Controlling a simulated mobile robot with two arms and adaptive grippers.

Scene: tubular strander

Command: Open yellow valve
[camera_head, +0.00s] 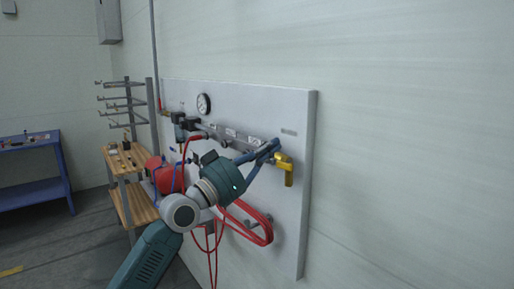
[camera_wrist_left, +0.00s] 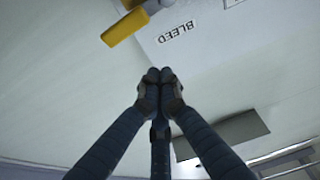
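The yellow valve handle (camera_head: 288,172) is on the right side of the white wall panel (camera_head: 302,125). Its short bar points down in the head view. In the left wrist view, the yellow handle (camera_wrist_left: 124,29) is at the top, above and left of the fingertips. My left gripper (camera_head: 274,147) reaches close to the valve from the left. In the left wrist view, the fingertips of my left gripper (camera_wrist_left: 160,77) meet with nothing seen between them. A gap shows between them and the handle there. My right gripper is not in view.
A "BLEED" label (camera_wrist_left: 176,33) is beside the valve. A pressure gauge (camera_head: 204,104) and a red hose (camera_head: 262,236) are on the panel. A wooden shelf (camera_head: 126,158) and a blue table (camera_head: 36,190) stand to the left. The wall at right is bare.

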